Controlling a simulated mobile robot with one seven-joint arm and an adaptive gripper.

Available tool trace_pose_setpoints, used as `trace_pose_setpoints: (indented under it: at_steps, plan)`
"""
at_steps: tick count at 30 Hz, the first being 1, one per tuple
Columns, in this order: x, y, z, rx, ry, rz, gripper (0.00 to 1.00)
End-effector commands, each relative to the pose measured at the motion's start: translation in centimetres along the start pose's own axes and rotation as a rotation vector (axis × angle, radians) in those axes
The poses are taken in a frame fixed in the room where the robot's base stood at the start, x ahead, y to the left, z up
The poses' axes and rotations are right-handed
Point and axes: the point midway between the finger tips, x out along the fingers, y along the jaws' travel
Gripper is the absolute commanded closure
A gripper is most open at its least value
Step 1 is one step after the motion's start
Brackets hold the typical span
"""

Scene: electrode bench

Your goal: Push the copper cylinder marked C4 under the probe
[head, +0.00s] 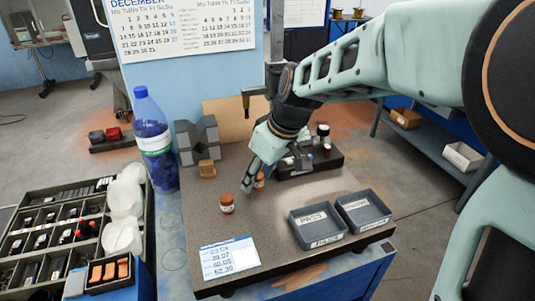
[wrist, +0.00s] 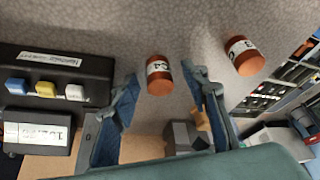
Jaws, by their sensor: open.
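The copper cylinder marked C4 (wrist: 159,75) stands on the grey bench plate between the two fingers of my open gripper (wrist: 158,88), with gaps at both sides. In the head view the cylinder beside my gripper (head: 250,178) appears to be C4 (head: 260,181), partly covered by a finger. A second copper cylinder (wrist: 245,57), its label only partly readable, stands outside the fingers; it also shows in the head view (head: 227,204), left of my gripper. The probe (head: 246,106) hangs from a bracket behind my gripper, with its tip pointing down.
A grey V-shaped block (head: 198,141) and a small brass piece (head: 207,168) stand at the back left. Two grey trays (head: 325,225) (head: 363,210) sit at the right. A black button unit (wrist: 60,75) is behind my gripper. A readings card (head: 230,258) lies in front.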

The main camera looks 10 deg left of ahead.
Motion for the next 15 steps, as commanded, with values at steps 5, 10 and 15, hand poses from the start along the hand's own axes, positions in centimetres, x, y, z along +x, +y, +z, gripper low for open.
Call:
trace_pose_setpoints:
  at_steps: [5,10,15]
  plan:
    - [0.0,-0.02,-0.01,0.0,0.0,0.0,0.58]
    - [-0.01,-0.02,-0.01,0.0,0.0,0.0,0.74]
    - [-0.02,-0.01,-0.01,0.0,0.0,0.0,0.92]
